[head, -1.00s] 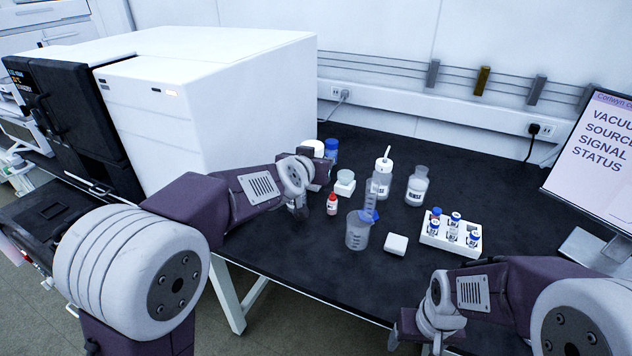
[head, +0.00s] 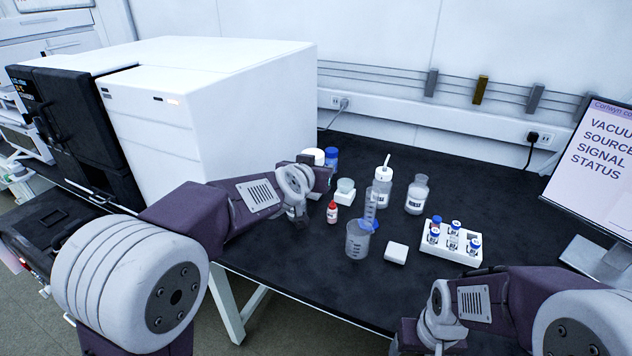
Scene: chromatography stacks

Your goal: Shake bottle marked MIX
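I cannot read MIX on any bottle at this size. A small red bottle (head: 332,213) with a white label stands upright on the bench. A clear bottle (head: 416,196) with a white label and a white squeeze bottle (head: 382,187) with a spout stand behind it to the right. A blue-capped bottle (head: 331,159) and a white-capped container (head: 313,157) are partly hidden behind my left arm. My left gripper (head: 298,216) points down, left of the red bottle and apart from it; its fingers are unclear. My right gripper (head: 402,338) is at the bottom edge, mostly hidden.
A graduated cylinder (head: 370,208), a beaker (head: 357,241), a small white box (head: 396,251) and a white vial rack (head: 451,246) stand on the black bench (head: 330,275). A large white instrument (head: 250,110) is at left, a screen (head: 598,150) at right. The bench's front middle is clear.

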